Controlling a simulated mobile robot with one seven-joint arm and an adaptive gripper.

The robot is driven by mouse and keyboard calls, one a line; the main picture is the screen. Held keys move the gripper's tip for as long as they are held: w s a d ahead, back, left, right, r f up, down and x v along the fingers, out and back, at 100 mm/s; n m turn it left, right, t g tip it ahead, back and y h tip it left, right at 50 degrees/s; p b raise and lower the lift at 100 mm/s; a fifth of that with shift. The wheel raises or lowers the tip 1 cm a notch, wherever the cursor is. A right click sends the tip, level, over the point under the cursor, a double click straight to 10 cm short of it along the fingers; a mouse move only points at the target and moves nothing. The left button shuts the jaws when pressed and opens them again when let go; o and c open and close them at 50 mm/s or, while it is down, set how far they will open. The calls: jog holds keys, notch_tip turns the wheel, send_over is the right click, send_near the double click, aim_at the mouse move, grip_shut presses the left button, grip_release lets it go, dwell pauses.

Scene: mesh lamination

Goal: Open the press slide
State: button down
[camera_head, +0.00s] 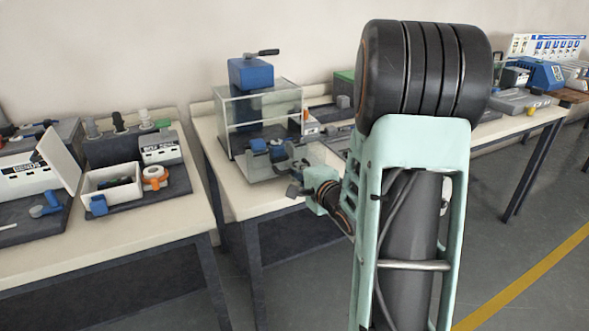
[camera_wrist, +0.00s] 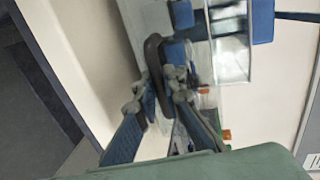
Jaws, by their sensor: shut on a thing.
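The press (camera_head: 236,125) stands on the middle table, a clear-walled box with a blue block (camera_head: 250,74) and a black lever on top. A grey plate (camera_head: 258,176) juts from its front, with a blue part (camera_head: 259,145) on it. My gripper (camera_head: 296,180) is at this front side, partly lost among the parts there. In the wrist view my gripper (camera_wrist: 163,92) has its fingers shut on a dark, rounded handle (camera_wrist: 153,55), beside a blue part. The clear press box (camera_wrist: 231,58) lies just beyond. The slide's exact position is hard to tell.
The left table (camera_head: 130,228) holds a white open box (camera_head: 113,184), an orange roll (camera_head: 154,176) and small bottles. A blue machine (camera_head: 541,74) and other devices stand farther right. My arm hides part of the middle table. The floor in front is clear.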

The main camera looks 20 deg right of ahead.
dwell(0.4)
jog(key=c, duration=2.3)
grip_release()
jog(key=v, duration=0.7)
jog(key=shift+s+r, duration=0.1)
jog(key=shift+s, duration=0.2)
